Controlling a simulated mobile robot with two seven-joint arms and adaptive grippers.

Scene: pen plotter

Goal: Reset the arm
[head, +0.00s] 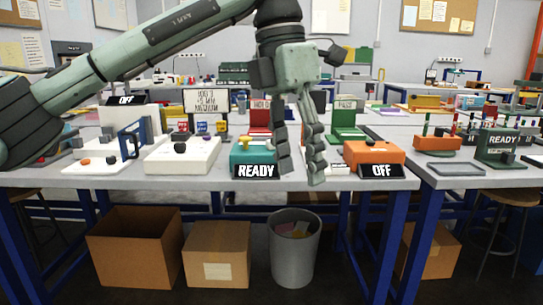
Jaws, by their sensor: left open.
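My left gripper (299,178) hangs fingers down over the front of the table, its fingers apart and nothing seen between them. Just left of it stands a teal box (248,154) with a yellow knob (245,141) and a black "READY" sign (255,171). A white plotter-like machine (100,165) with a blue upright frame (131,142) is at the left of the table; whether this is the task's arm I cannot tell. My right gripper does not show.
A white box (183,157) with knobs stands left of the teal box. An orange box (374,153) with an "OFF" sign (381,171) is to the right. Below are cardboard boxes (217,254) and a grey bin (294,262). Green and red stands (347,121) are behind.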

